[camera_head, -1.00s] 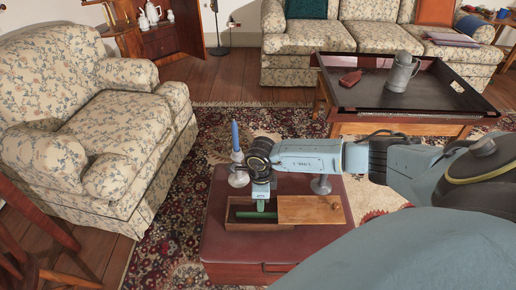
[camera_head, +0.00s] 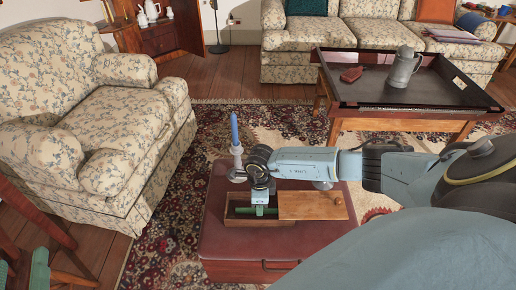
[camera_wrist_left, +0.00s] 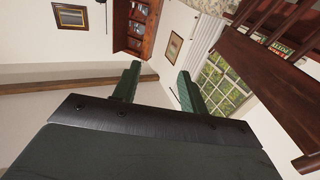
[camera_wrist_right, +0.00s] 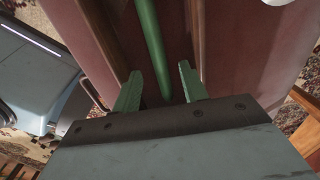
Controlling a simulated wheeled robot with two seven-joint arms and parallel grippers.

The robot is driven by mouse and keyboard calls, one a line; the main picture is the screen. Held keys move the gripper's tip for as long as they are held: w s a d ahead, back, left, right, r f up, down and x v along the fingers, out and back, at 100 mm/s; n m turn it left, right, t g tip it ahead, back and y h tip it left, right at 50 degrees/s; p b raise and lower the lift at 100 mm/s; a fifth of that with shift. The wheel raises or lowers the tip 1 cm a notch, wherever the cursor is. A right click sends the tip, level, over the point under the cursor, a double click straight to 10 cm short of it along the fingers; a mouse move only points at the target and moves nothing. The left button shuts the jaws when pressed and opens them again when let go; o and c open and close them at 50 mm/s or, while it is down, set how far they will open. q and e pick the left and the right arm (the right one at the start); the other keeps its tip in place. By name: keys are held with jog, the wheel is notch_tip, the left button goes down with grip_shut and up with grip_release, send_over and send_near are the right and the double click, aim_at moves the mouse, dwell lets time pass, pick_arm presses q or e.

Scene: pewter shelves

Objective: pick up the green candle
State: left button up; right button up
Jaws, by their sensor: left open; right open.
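The green candle (camera_wrist_right: 150,45) lies in an open wooden box, lengthwise in the right wrist view. In the head view a short green stretch of it (camera_head: 243,211) shows in the box (camera_head: 262,223); my right gripper hides the rest. My right gripper (camera_wrist_right: 159,82) is open, pointing down over the box, with the candle's near end between or just beyond its fingertips; contact cannot be told. My left gripper (camera_head: 22,268) is open and empty at the lower left of the head view; its fingers (camera_wrist_left: 160,78) also show in the left wrist view, facing the room.
The box, its wooden lid (camera_head: 312,206) slid aside, rests on a red ottoman (camera_head: 225,245). A blue candle (camera_head: 234,130) in a holder stands close behind my right gripper. An armchair (camera_head: 90,110) and a tray table (camera_head: 400,108) stand around.

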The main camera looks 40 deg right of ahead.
notch_tip(320, 180, down, 2)
jog(key=shift+f+b, duration=0.25)
jog(key=shift+b, duration=0.4)
pick_arm(q)
notch_tip(320, 180, up, 6)
jog(key=s+t+h, duration=0.1)
jog(key=t, duration=0.3)
jog(key=shift+s+d+h, duration=0.25)
jog(key=shift+s+h, duration=0.05)
jog(key=shift+s, duration=0.05)
pick_arm(e)
jog(key=shift+f, duration=0.2)
grip_shut()
